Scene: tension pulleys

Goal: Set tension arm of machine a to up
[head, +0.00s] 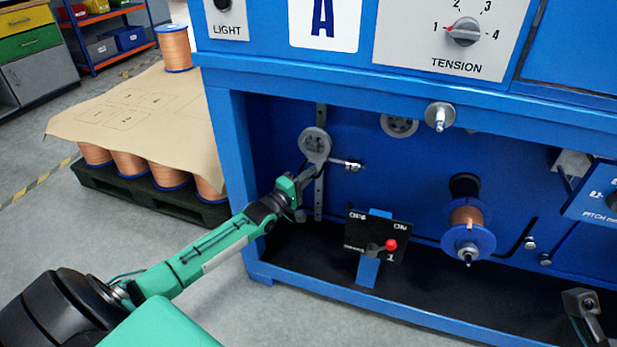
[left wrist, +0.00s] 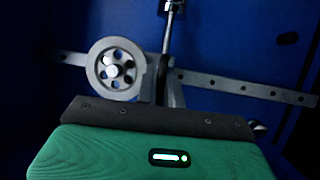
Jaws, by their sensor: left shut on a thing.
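Machine A's blue frame carries a label with the letter A (head: 324,22). In its open bay a grey pulley wheel (head: 315,144) sits by an upright slotted rail (head: 320,195). My left gripper (head: 310,170) is just below the wheel, shut on the tension arm, whose rod with a shiny end (head: 350,165) sticks out to the right. In the left wrist view the pulley wheel (left wrist: 116,68) is left of the rod (left wrist: 167,40), and the rail (left wrist: 235,86) runs behind them. The jaws hide the gripped part.
A switch box (head: 376,238) with a red knob stands low in the bay. A copper spool (head: 467,232) on a blue flange is to its right. The tension dial (head: 463,32) points to 1. A pallet (head: 180,203) with spools stands left of the machine.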

